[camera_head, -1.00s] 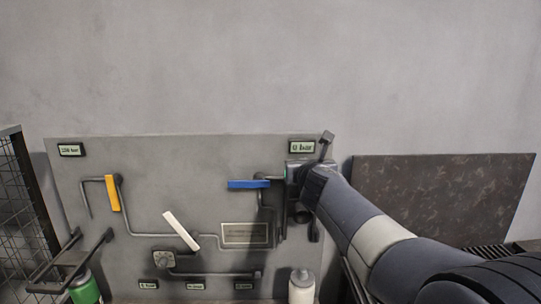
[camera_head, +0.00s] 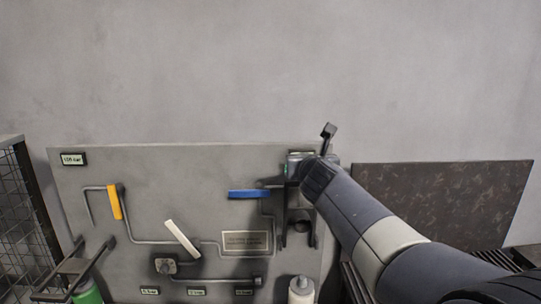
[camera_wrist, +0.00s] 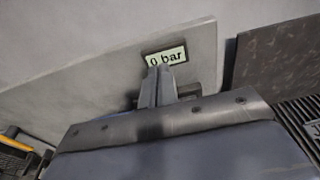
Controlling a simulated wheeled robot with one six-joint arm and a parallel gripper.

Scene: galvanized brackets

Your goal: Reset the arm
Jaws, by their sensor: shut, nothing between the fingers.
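My gripper (camera_wrist: 158,72) shows in the wrist view with its two fingers side by side, shut and empty. They point at the small "0 bar" display (camera_wrist: 166,57) and overlap its lower edge; I cannot tell whether they touch it. In the head view my arm reaches in from the lower right to the right side of the grey panel (camera_head: 150,215). My wrist hides most of that display there, and the fingertips are hard to make out.
The panel carries an orange lever (camera_head: 114,202), a white lever (camera_head: 182,239), a blue lever (camera_head: 249,194) and a left display (camera_head: 73,159). A white bottle (camera_head: 301,291) and a green bottle (camera_head: 88,294) stand below. A mesh cage (camera_head: 14,205) is at left, a dark speckled board (camera_head: 470,195) at right.

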